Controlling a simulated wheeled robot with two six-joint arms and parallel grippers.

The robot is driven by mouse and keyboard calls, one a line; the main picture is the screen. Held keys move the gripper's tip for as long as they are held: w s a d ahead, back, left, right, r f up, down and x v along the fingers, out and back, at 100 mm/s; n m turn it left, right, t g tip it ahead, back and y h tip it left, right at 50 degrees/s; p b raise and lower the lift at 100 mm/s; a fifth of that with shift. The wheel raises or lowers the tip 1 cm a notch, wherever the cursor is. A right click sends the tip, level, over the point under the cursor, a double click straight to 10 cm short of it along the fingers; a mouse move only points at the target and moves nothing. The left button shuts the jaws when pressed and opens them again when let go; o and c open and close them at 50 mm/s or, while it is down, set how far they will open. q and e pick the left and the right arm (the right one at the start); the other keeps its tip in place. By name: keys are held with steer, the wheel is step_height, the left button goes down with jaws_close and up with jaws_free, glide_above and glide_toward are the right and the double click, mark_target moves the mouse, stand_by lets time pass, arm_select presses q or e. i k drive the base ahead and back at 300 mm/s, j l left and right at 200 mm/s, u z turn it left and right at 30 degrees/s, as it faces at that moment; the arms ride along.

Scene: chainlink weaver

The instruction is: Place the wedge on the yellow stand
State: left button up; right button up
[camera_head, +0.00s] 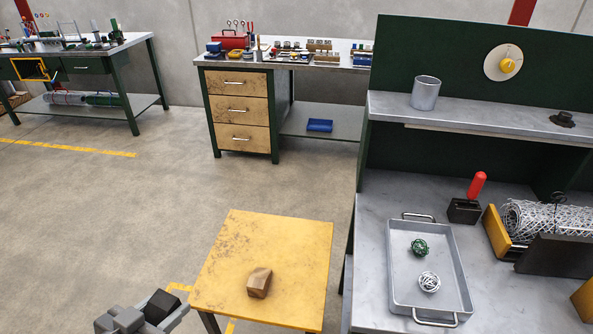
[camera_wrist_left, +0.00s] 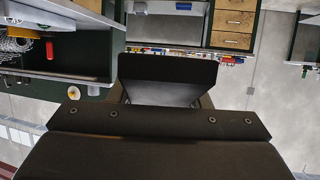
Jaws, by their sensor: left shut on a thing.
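The yellow stand (camera_head: 300,250) is a low, worn, square-topped table at the lower middle of the head view. A brown wooden piece with slanted faces (camera_head: 259,282), which looks like the wedge, rests on its top near the front. My left gripper (camera_head: 165,307) is at the bottom edge, left of the stand and apart from the wooden piece. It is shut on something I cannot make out. In the left wrist view a dark plate (camera_wrist_left: 167,70) and grey parts fill the middle, and no wedge can be made out. My right gripper is not in view.
A grey workbench (camera_head: 375,235) stands right of the stand, with a metal tray (camera_head: 430,240) holding a green ball (camera_head: 419,246) and a white wire ball (camera_head: 429,281). A red-handled tool (camera_head: 477,186) stands behind it. Open floor (camera_head: 100,220) lies left of the stand.

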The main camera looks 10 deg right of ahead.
mark_target(273, 238)
steer(key=i+j+z, duration=0.1)
steer(key=z, duration=0.3)
steer(key=j+z, duration=0.2)
steer(key=z, duration=0.2)
steer(key=i+j+z, duration=0.1)
steer(key=z, duration=0.3)
steer(key=j+z, duration=0.4)
steer(key=i+j+z, duration=0.1)
steer(key=j+z, duration=0.65)
steer(key=z, duration=0.2)
